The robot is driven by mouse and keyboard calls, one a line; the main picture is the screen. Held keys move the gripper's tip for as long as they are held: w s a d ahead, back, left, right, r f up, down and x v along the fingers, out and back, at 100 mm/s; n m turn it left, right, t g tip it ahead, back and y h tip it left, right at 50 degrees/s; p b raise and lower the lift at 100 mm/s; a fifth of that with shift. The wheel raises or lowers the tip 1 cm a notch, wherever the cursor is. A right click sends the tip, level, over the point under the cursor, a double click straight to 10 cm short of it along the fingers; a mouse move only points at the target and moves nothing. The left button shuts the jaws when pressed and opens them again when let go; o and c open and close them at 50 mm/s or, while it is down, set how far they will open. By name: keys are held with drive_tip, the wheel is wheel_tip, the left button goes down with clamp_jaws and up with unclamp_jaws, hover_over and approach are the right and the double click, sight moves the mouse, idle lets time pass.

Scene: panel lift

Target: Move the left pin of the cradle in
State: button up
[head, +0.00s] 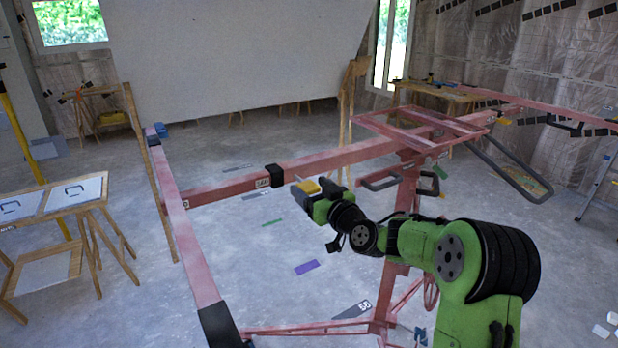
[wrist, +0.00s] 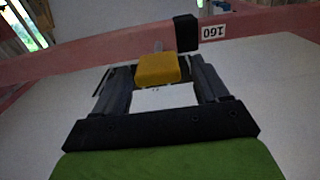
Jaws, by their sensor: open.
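The cradle is a pale red metal frame; its long bar (head: 228,190) runs across the middle of the head view and the top of the wrist view (wrist: 90,55). The left pin has a yellow knob (head: 305,187) beside this bar, right of a black sleeve (head: 274,176). In the wrist view the yellow knob (wrist: 157,70) lies between my fingers, with a short grey shaft (wrist: 158,46) beyond it towards the bar. My gripper (head: 311,195) is open around the knob; clear contact cannot be seen. How deep the shaft sits is unclear.
Another yellow knob (head: 503,121) is on the far right part of the frame. A large white panel (head: 230,50) leans at the back. A wooden table (head: 55,213) with handled boards stands left. A long red beam (head: 192,240) runs along the left; grey floor lies between.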

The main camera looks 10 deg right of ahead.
drive_tip(key=shift+x, duration=0.95)
drive_tip(key=shift+d+f, duration=0.1)
drive_tip(key=shift+s, duration=0.1)
drive_tip(key=shift+c, duration=0.3)
